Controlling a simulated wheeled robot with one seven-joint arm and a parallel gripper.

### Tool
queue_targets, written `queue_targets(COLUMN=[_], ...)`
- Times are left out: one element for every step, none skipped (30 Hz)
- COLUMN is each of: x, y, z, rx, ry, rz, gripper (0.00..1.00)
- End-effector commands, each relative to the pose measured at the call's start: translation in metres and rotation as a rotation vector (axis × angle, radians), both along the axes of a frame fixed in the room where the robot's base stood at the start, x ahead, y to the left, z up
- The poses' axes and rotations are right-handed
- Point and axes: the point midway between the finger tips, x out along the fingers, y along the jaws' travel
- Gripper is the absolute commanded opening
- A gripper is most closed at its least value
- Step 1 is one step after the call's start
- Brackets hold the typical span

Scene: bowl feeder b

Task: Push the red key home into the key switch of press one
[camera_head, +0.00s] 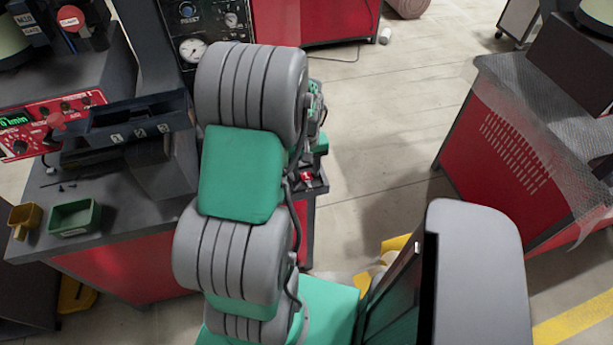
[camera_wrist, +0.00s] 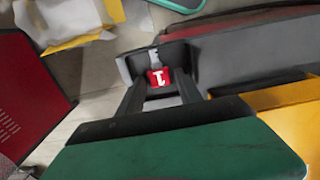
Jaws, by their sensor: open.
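The red key, a red tag with a white "1" (camera_wrist: 158,77), shows in the wrist view between the two dark fingers of my gripper (camera_wrist: 153,66). The fingers are apart, with a gap on either side of the tag, and I cannot tell whether they are level with it or above it. In the head view a small red piece (camera_head: 307,177), apparently the same key, shows just right of my arm, above a dark surface on a red cabinet. The key switch is not clearly visible, so I cannot tell how deep the key sits. My arm hides most of this area in the head view.
A dark worktop (camera_head: 120,225) at left carries a green bin (camera_head: 74,217), a yellow bin (camera_head: 25,219) and a black tray. A panel with a gauge (camera_head: 193,49) stands behind my arm. A red cabinet (camera_head: 500,170) is at right. Open floor lies between.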

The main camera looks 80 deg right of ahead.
Motion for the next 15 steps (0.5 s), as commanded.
queue_targets(x=[0.0,0.0,0.0,0.0,0.0,0.0,0.0,0.0,0.0,0.0001,0.0001,0.0,0.0,0.0,0.0], y=[0.0001,0.0001,0.0001,0.0001,0.0001,0.0001,0.0001,0.0001,0.0001,0.0,0.0001,0.0001,0.0001,0.0001,0.0001], z=[-0.0001,-0.0001,-0.0002,-0.0004,-0.0006,-0.0011,-0.0016,-0.0021,-0.0027,-0.0023,-0.002,-0.0021,-0.0021,-0.0021,-0.0021], rx=[0.0,0.0,0.0,0.0,0.0,0.0,0.0,0.0,0.0,0.0,0.0,0.0,0.0,0.0,0.0], ry=[0.0,0.0,0.0,0.0,0.0,0.0,0.0,0.0,0.0,0.0,0.0,0.0,0.0,0.0,0.0], rz=[0.0,0.0,0.0,0.0,0.0,0.0,0.0,0.0,0.0,0.0,0.0,0.0,0.0,0.0,0.0], gripper=[0.42,0.42,0.42,0.42,0.42,0.42,0.42,0.42,0.42,0.4,0.38,0.34,0.32,0.3,0.26])
